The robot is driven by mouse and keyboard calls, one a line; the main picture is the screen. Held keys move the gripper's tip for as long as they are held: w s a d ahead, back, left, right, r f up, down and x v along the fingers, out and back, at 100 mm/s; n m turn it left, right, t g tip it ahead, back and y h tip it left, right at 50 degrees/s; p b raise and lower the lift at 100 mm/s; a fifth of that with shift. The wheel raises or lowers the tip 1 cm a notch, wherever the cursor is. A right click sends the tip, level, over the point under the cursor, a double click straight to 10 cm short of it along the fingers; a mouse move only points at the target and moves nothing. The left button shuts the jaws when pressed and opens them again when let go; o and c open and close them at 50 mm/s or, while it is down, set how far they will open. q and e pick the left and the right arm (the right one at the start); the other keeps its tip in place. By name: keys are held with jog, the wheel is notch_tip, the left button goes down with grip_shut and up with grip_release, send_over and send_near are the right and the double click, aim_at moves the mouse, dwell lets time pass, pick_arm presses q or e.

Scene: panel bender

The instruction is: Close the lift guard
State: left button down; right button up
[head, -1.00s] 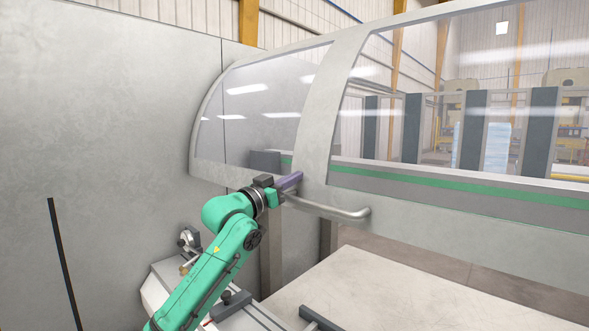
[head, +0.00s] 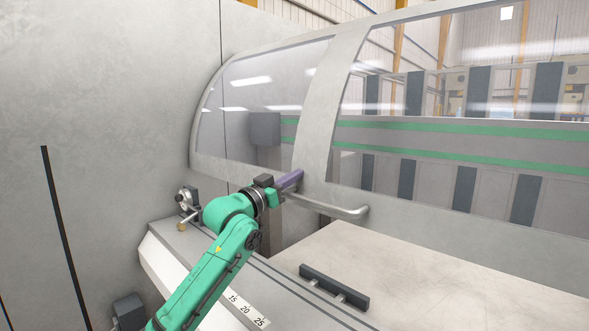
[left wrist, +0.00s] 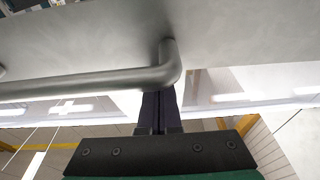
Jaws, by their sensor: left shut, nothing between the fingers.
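The lift guard (head: 318,110) is a curved grey frame with clear panes, and its lower edge hangs above the pale table, with a gap below. A grey bar handle (head: 335,208) runs along its lower edge; the handle (left wrist: 95,82) also crosses the left wrist view, bending into the guard (left wrist: 95,35). My left gripper (head: 291,180) is shut and empty at the handle's left end, its dark fingers against or close to the guard frame. In the left wrist view the fingers (left wrist: 160,108) reach up beside the handle's bend; contact is unclear. My right gripper is out of view.
The pale table (head: 400,265) lies under the guard, with a dark bar (head: 334,287) on it. A grey ledge with a number scale (head: 245,308) is in front. A plain grey machine wall (head: 110,100) stands at left, with a small metal fitting (head: 187,200) near it.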

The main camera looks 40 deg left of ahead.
pick_arm(q)
notch_tip(320, 180, down, 15)
jog(key=b, duration=0.8)
jog(key=shift+w+f, duration=0.15)
jog(key=shift+w, duration=0.05)
